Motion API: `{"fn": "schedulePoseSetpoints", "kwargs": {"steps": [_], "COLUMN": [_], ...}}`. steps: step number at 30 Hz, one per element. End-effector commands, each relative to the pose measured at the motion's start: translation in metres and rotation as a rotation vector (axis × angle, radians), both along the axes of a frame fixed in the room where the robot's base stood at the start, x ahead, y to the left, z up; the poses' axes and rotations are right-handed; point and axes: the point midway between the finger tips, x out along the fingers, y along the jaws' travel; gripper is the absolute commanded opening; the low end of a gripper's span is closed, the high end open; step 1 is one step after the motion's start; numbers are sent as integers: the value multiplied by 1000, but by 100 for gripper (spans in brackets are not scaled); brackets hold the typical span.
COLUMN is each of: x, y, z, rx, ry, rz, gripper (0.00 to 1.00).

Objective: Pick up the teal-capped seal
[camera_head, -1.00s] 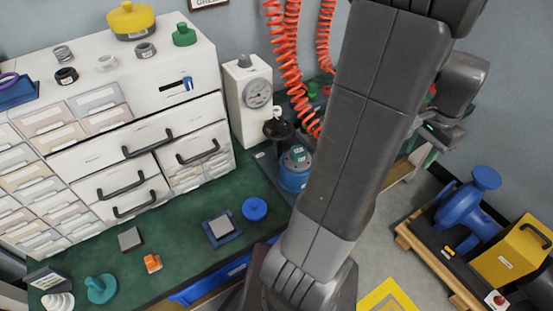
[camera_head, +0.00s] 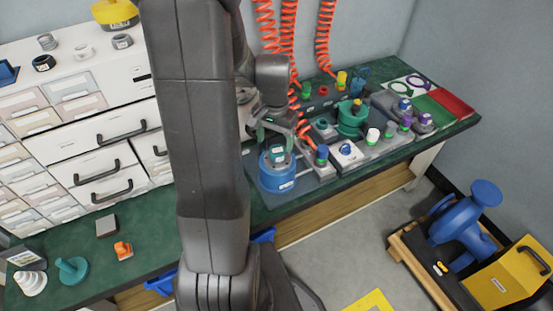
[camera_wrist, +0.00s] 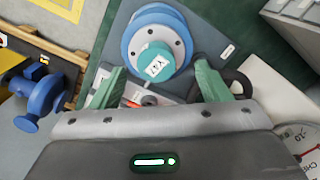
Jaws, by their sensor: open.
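The teal-capped seal (camera_head: 277,154) stands in a blue round housing (camera_head: 278,180) on the green bench. In the wrist view its teal cap (camera_wrist: 154,62) carries a white label, with the blue flange (camera_wrist: 136,33) around it. My gripper (camera_wrist: 160,67) is open, with its green fingers on either side of the cap in that view and nothing held. In the head view my gripper (camera_head: 283,133) hangs just above and beside the cap. I cannot tell whether the fingers touch it.
Right of the housing stand several small fixtures with coloured caps, including a green flanged part (camera_head: 352,118). Orange coiled hoses (camera_head: 288,40) hang behind my gripper. A drawer cabinet (camera_head: 60,130) stands at left. A pallet (camera_head: 415,260) bears a blue valve (camera_head: 465,225).

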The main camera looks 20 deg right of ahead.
Motion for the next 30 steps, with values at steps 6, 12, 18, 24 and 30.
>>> {"fn": "schedulePoseSetpoints", "kwargs": {"steps": [6, 12, 18, 24, 30], "x": [0, 0, 1, 1, 1], "y": [-5, -7, -7, -7, -7], "z": [-23, -49, -54, -54, -53], "rx": [2, 1, -1, -1, -1], "ry": [3, 2, -1, -1, -1], "rz": [-1, 0, 0, 0, 0], "gripper": [70, 70, 70, 52, 13]}}
